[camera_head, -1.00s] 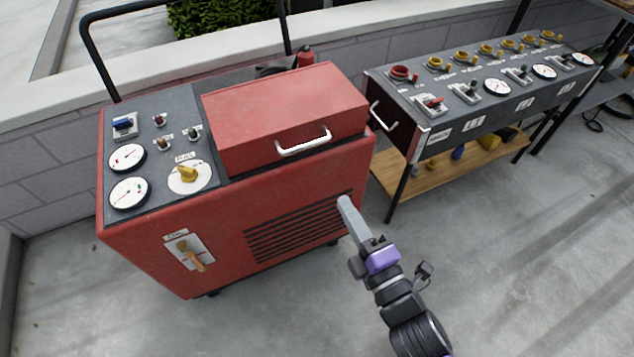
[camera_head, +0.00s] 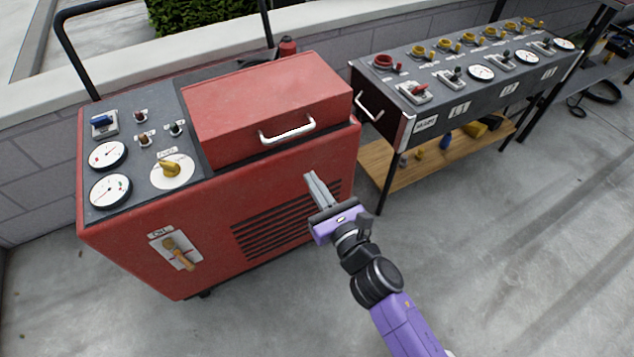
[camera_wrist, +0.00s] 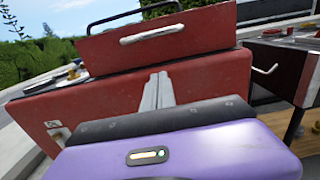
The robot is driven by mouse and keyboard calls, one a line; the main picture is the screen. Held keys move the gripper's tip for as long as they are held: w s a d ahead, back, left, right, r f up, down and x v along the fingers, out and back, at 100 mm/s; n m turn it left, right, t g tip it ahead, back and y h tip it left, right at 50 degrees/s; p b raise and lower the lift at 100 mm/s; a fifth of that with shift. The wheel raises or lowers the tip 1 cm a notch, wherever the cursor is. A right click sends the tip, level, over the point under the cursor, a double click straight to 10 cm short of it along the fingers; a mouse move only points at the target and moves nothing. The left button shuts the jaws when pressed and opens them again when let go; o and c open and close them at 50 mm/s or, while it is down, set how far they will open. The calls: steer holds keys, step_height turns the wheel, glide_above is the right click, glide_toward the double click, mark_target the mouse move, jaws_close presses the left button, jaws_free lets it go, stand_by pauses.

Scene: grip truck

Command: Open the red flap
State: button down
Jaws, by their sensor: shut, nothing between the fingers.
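The red flap (camera_head: 265,105) is a box-shaped lid on top of the red machine, and it is closed. Its silver handle (camera_head: 288,131) is on the front face. In the wrist view the flap (camera_wrist: 215,30) and its handle (camera_wrist: 151,34) lie ahead of and above the fingers. My gripper (camera_head: 312,178) is shut and empty. It is in front of the machine's vented front, below and slightly right of the handle, and apart from it. In the wrist view the gripper (camera_wrist: 158,88) shows its two fingers together.
The red machine (camera_head: 200,232) has a dial panel (camera_head: 130,150) at left and an orange lever (camera_head: 178,254) on its front. A grey control table (camera_head: 460,85) with a side handle (camera_head: 368,106) stands at right. The floor (camera_head: 500,260) in front is clear.

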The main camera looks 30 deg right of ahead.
steer(key=shift+w+r+p, duration=0.7)
steer(key=shift+w, duration=0.5)
steer(key=shift+w+r+p, duration=0.65)
steer(key=shift+w+r, duration=0.05)
steer(key=shift+w, duration=0.5)
steer(key=shift+w+r+p, duration=0.7)
steer(key=shift+w, duration=0.5)
